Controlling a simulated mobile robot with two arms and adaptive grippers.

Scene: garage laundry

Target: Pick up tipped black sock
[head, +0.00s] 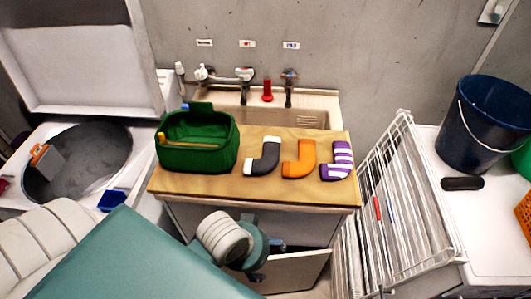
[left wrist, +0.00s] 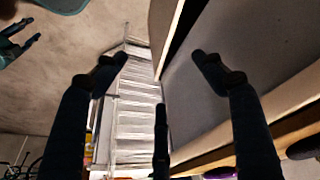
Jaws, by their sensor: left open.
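The black sock with white tips (head: 264,157) lies flat on the tan countertop in front of the sink, between a green basket and an orange sock. My left gripper (head: 258,273) is low in front of the cabinet, below the counter and apart from the sock; its fingers are mostly hidden in the head view. In the left wrist view my left gripper (left wrist: 160,62) is open, with nothing between its dark fingers. Another dark gripper with a teal part, seemingly my right gripper (left wrist: 18,38), shows at the upper left edge of that view, partly cut off.
The counter (head: 200,187) also carries the green basket (head: 197,150), orange sock (head: 299,160) and purple striped sock (head: 338,160). A white wire rack (head: 400,200) stands to the right, with a dark bucket (head: 482,125) beyond. An open washer (head: 75,160) is on the left.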

